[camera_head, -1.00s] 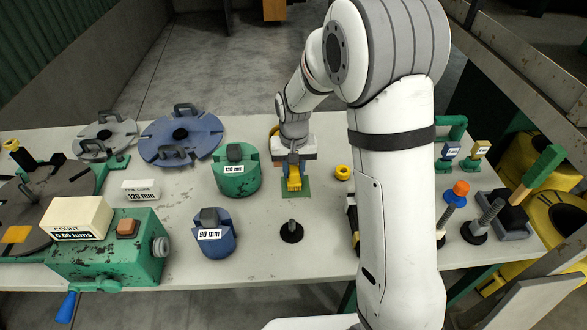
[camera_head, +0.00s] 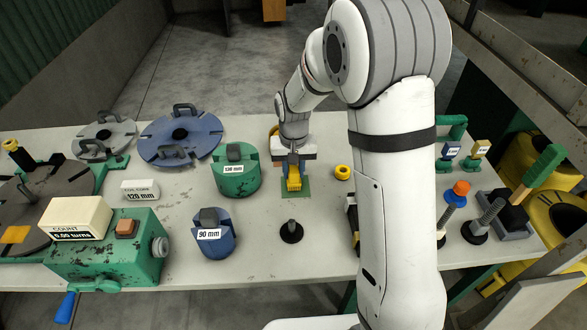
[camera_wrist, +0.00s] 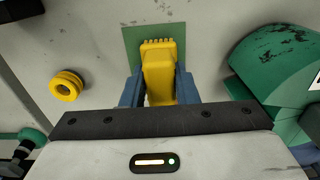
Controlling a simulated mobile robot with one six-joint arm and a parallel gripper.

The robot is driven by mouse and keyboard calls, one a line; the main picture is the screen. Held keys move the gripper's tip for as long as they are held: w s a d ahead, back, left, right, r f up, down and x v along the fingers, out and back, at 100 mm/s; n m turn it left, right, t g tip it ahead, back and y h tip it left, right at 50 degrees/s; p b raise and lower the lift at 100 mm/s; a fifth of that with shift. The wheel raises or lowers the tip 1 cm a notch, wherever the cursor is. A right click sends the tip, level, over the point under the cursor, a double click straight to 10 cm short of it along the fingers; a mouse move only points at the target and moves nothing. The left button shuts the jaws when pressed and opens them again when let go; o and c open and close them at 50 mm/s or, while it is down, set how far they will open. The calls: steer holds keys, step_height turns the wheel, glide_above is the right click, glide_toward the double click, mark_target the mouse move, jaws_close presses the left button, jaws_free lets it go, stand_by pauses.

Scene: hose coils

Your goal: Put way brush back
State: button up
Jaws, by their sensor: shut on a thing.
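My gripper (camera_head: 291,172) is shut on a yellow brush (camera_head: 293,181) at the back middle of the table. In the wrist view the brush (camera_wrist: 159,75) sits between the two blue-grey fingers, its toothed end pointing away from the wrist. Beneath it is a flat green square (camera_head: 301,193) on the table, which also shows in the wrist view (camera_wrist: 133,50). The brush is over the square; I cannot tell whether it touches it.
A green 130 mm core (camera_head: 236,178) stands close left, and a yellow ring (camera_head: 342,172) lies close right. A black-based peg (camera_head: 291,231) and a blue 90 mm core (camera_head: 214,240) are nearer. A green counter box (camera_head: 118,255) is at front left.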

steer(key=shift+f+b, duration=0.45)
steer(key=shift+f, duration=0.2)
stand_by(0.3)
steer(key=o, duration=1)
steer(key=shift+r, duration=0.15)
steer(key=shift+r+p, duration=2.6)
steer(key=shift+r, duration=1.3)
